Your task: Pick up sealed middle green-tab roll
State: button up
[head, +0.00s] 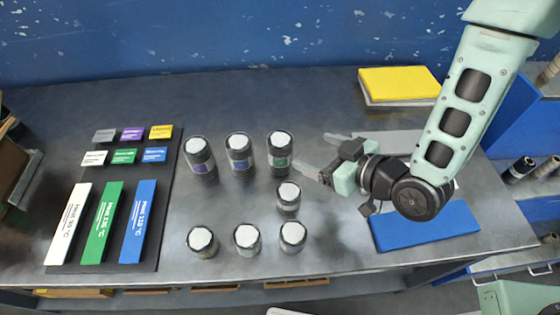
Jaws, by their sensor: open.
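A dark roll with a white top and a green tab (279,152) stands upright at the right end of the back row on the grey table. Its tab faces the front. My gripper (318,156) is just right of it, with its two pale fingers pointing left towards the roll. The fingers are open and apart, with nothing between them. A blue-tab roll (239,156) and a purple-tab roll (200,158) stand to the left in the same row. I cannot tell from this view whether the green-tab roll is sealed.
A smaller roll (288,198) stands in front of the green-tab roll. Several more rolls (246,239) form a front row. A dark board (150,200) with coloured labels lies left. A blue mat (440,233) and yellow block (400,83) lie right.

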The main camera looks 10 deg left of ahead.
aim_at(281, 140)
jog(key=shift+f+b+x, duration=0.25)
jog(key=shift+b+x, duration=0.8)
jog(key=shift+b, duration=2.15)
jog(key=shift+b, duration=0.4)
jog(key=shift+p+x, duration=1.35)
jog(key=shift+x, duration=2.4)
jog(key=shift+s+a+r, duration=0.1)
jog(key=shift+r, duration=0.1)
jog(key=c, duration=1.7)
